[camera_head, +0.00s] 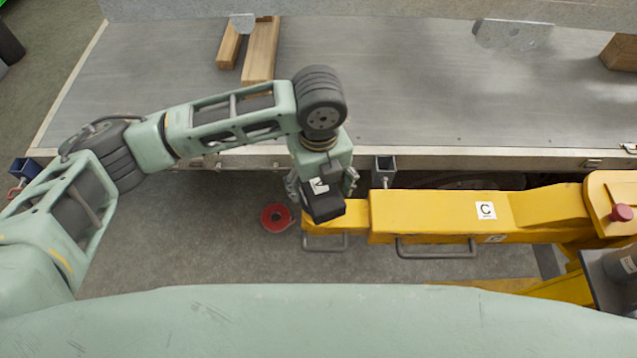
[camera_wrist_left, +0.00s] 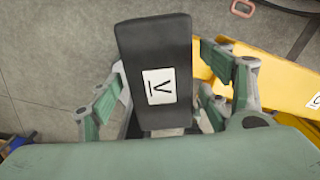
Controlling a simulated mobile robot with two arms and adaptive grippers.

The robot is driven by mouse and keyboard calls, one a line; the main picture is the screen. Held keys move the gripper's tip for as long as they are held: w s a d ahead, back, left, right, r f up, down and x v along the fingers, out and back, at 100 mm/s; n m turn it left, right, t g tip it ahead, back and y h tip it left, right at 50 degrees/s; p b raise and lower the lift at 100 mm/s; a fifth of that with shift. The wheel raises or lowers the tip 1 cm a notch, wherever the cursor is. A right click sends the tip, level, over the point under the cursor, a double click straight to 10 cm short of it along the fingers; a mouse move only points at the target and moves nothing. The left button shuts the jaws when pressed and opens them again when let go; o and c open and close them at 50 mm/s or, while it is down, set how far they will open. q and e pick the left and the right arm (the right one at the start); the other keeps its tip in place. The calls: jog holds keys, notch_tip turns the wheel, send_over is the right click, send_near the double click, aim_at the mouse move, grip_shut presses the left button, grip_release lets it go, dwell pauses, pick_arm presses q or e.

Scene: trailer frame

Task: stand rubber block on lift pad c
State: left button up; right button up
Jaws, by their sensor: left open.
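The black rubber block (camera_head: 326,209) with a white label is at the left end of the yellow lift arm marked C (camera_head: 420,210). It appears to be over the arm's end, where the pad itself is hidden. My left gripper (camera_head: 322,187) is open, with one finger on each side of the block. In the left wrist view the block (camera_wrist_left: 153,45) lies between the spread fingers of the gripper (camera_wrist_left: 163,100), and the yellow arm (camera_wrist_left: 280,85) is behind it to the right. Whether the block touches the pad cannot be told. My right gripper is not in view.
The trailer deck (camera_head: 420,95) and its front edge rail lie just beyond the lift arm. Wooden pieces (camera_head: 262,50) lie on the deck. A blue-grey post (camera_head: 384,170) stands close to the arm.

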aim_at(319, 184)
pick_arm(q)
notch_tip(319, 184, up, 11)
jog(key=b, duration=0.2)
jog(key=shift+r, duration=0.2)
dwell(0.4)
